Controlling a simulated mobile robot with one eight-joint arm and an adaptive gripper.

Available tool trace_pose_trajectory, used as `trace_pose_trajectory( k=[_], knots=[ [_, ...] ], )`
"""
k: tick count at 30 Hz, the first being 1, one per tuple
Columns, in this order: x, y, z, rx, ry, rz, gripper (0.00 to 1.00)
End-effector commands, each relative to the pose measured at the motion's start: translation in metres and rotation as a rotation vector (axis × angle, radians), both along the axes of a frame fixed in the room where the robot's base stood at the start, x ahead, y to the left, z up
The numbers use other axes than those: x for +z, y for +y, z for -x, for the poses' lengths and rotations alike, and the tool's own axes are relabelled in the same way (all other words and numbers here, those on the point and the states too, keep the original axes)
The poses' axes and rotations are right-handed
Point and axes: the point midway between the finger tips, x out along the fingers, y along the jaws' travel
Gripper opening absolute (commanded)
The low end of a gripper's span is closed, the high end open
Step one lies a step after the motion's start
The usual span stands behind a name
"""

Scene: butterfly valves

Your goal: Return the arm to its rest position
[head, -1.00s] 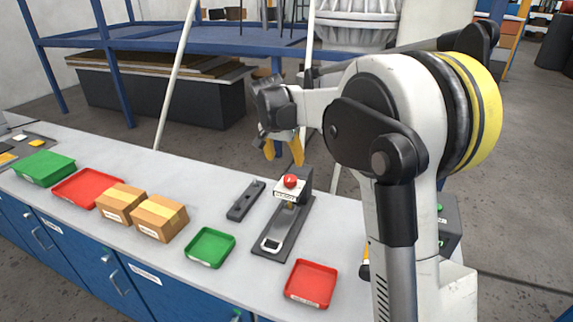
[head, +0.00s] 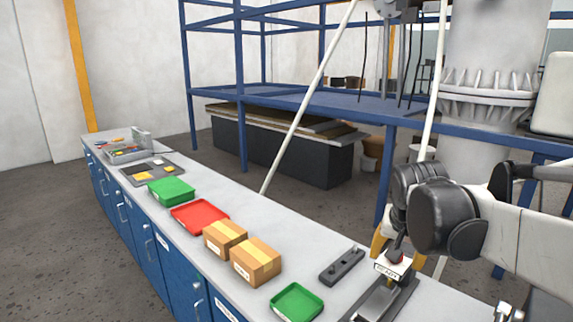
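My arm (head: 525,240) reaches in from the right edge, with its dark wrist joint (head: 440,215) above the right part of the bench. Whether the gripper touches the button box cannot be told from this angle.
The bench (head: 290,225) holds a green tray (head: 297,303), a dark bar (head: 342,265), two cardboard boxes (head: 256,262), a red tray (head: 199,217) and a green container (head: 171,190). A blue steel frame (head: 390,165) and a white flanged column (head: 485,95) stand behind.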

Motion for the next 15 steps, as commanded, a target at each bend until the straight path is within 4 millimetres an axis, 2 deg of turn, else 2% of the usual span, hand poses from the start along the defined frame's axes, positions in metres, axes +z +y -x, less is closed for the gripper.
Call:
trace_pose_trajectory(
  k=[1,3,9,12,15],
  knots=[
    [-0.007,0.007,0.022,0.039,-0.013,0.002,0.64],
    [-0.014,0.015,0.050,0.100,-0.031,0.009,0.64],
    [-0.049,0.038,0.123,0.267,-0.087,0.034,0.64],
    [-0.069,0.046,0.151,0.333,-0.115,0.048,0.64],
    [-0.085,0.052,0.171,0.383,-0.136,0.059,0.64]
  ],
)
